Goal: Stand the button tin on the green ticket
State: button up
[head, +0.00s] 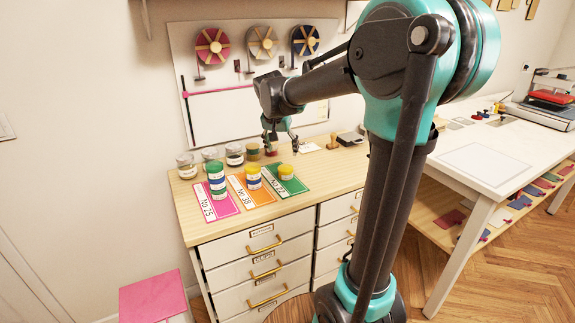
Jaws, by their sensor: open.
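The green ticket (297,187) lies on the wooden dresser top, right of an orange ticket (262,196) and a pink ticket (222,208). A short yellow-topped container (285,172) stands on the green ticket. A taller stack in green, white and blue (216,181) stands on the pink one. Which of these is the button tin, I cannot tell. My gripper (280,138) is open above the back of the dresser, behind the green ticket. A small reddish-green thing (271,150) shows just below it; whether they touch is unclear.
Several jars (234,154) line the dresser's back left. A wooden-handled stamp (333,142) and a dark pad (347,138) lie at the back right. A pegboard with spools (262,44) rises behind. A white table (485,160) stands right, partly behind my arm.

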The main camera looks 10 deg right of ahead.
jog(key=s+d+f+n+y, duration=0.1)
jog(key=s+d+f+n, duration=0.1)
jog(key=s+f, duration=0.7)
jog(key=s+d+f+n+y, duration=0.1)
jog(key=s+d+f+n, duration=0.2)
jog(key=s+f, duration=0.6)
jog(key=s+d, duration=0.1)
jog(key=s, duration=0.7)
jog(key=shift+f, duration=0.15)
